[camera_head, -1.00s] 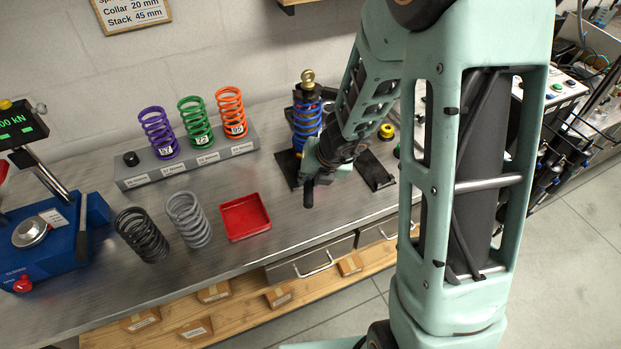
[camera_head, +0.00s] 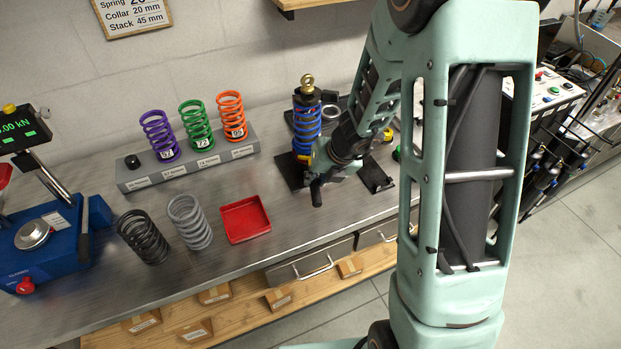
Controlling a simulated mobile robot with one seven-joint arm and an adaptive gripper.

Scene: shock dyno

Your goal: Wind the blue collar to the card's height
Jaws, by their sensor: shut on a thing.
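The shock stands upright on the bench with a blue spring (camera_head: 307,122), a black top and a gold eye. My gripper (camera_head: 316,168) is at the lower front of the shock, below the spring, and is shut. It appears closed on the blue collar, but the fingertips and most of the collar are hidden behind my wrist. A little yellow shows at the shock's foot, left of my gripper. The wall card (camera_head: 133,17) reads "Collar 20 mm" and "Stack 45 mm"; its top line is cut off.
A grey rack (camera_head: 187,166) holds purple, green and orange springs. Black (camera_head: 143,237) and grey (camera_head: 190,222) springs and a red tray (camera_head: 245,219) stand in front. A blue tester (camera_head: 55,240) is at left. Bare bench lies between tray and shock.

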